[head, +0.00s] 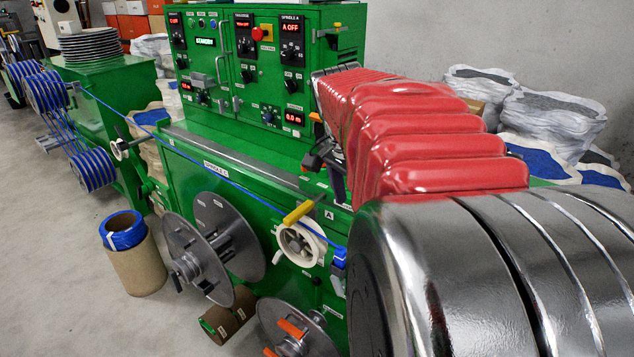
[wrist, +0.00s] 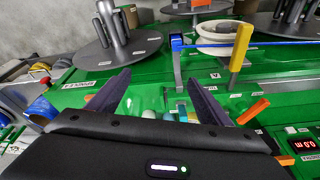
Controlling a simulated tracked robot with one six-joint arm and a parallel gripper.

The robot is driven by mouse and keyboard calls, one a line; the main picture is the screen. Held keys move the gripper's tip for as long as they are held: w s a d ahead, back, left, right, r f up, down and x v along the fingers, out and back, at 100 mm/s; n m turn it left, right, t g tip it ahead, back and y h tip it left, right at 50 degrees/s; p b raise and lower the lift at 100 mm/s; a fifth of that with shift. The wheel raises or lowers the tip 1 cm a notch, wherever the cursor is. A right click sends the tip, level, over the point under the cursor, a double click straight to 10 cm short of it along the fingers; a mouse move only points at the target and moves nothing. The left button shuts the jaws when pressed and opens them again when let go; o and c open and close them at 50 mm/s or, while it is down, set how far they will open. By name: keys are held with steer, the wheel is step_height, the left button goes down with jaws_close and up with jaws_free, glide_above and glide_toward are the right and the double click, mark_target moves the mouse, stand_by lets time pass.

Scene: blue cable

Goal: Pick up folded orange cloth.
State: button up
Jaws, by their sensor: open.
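In the wrist view, my gripper (wrist: 160,78) is open above the green machine top, its two dark fingers well apart and nothing held between them. A small flat orange piece (wrist: 253,110) lies just right of the right finger; it may be the folded cloth, but its folds cannot be made out. Another orange bit (wrist: 285,160) shows at the lower right edge of the gripper body. In the head view, my dark gripper (head: 325,160) is partly hidden behind my red and silver arm, and a small orange patch (head: 316,117) shows just above it.
The green machine (head: 235,120) has a control panel with knobs behind the gripper. A taut blue cable (head: 215,172) runs along its front. Grey reels (head: 210,235) stand below.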

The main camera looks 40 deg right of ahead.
steer(key=s+d+f+m+g+y, duration=0.1)
steer(key=s+d+m+g, duration=0.1)
steer(key=s+d+m, duration=0.5)
steer(key=s+d+f+m+g+y, duration=0.1)
steer(key=s+d+m, duration=0.7)
steer(key=d, duration=0.9)
steer(key=shift+s+d+f+g, duration=0.15)
steer(key=shift+s+f+g, duration=0.35)
steer(key=shift+g, duration=0.2)
steer(key=x, duration=0.8)
steer(key=shift+s+f, duration=0.1)
steer(key=shift+f, duration=0.15)
steer(key=shift+a+x, duration=0.2)
steer(key=shift+x, duration=2.4)
